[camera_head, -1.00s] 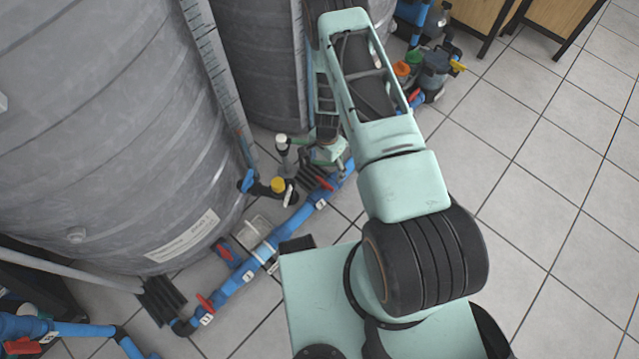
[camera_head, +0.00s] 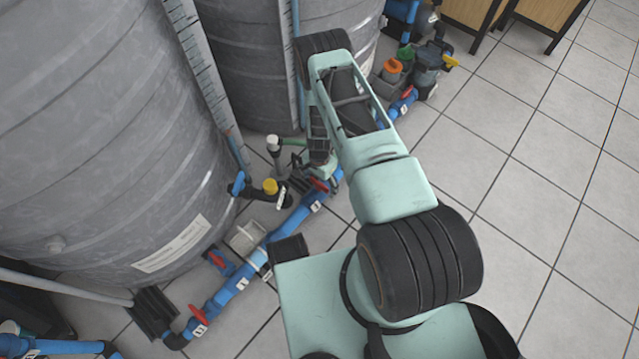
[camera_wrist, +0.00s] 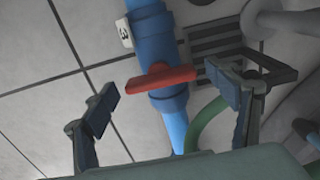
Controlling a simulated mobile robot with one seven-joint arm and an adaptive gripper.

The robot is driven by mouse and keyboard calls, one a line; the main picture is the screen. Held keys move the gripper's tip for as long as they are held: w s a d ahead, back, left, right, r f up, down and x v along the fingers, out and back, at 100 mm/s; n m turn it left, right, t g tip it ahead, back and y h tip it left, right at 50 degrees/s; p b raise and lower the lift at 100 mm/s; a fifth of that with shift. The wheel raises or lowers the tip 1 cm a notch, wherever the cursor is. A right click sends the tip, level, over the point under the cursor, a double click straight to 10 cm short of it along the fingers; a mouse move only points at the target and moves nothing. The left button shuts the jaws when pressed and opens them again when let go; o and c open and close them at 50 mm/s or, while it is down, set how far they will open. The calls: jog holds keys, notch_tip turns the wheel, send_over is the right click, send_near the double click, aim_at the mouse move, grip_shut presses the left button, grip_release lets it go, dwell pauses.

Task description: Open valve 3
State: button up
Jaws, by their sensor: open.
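Valve 3 is a blue valve with a red bar handle (camera_wrist: 160,80). In the wrist view the handle lies crosswise to the blue pipe (camera_wrist: 150,25), slightly tilted, beside a white label "3" (camera_wrist: 124,32). In the head view the red handle (camera_head: 320,185) shows just below my gripper (camera_head: 318,172), which is small and partly hidden by the arm there. In the wrist view my gripper (camera_wrist: 165,95) is open, one dark finger pad on each side of the handle. The right pad looks close to the handle's right end; contact cannot be told.
A dark slotted block (camera_wrist: 215,40) and a green hose (camera_wrist: 205,125) lie beside the pipe. Large grey tanks (camera_head: 110,130) stand left and behind. A yellow-capped fitting (camera_head: 270,187) and another red-handled valve (camera_head: 198,315) are nearby. Open tiled floor (camera_head: 540,200) lies right.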

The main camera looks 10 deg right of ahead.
jog(key=c, duration=1.2)
jog(key=shift+o, duration=0.2)
jog(key=shift+n, duration=0.4)
jog(key=n, duration=0.8)
jog(key=shift+n, duration=0.3)
jog(key=n, duration=0.4)
jog(key=shift+n, duration=2.2)
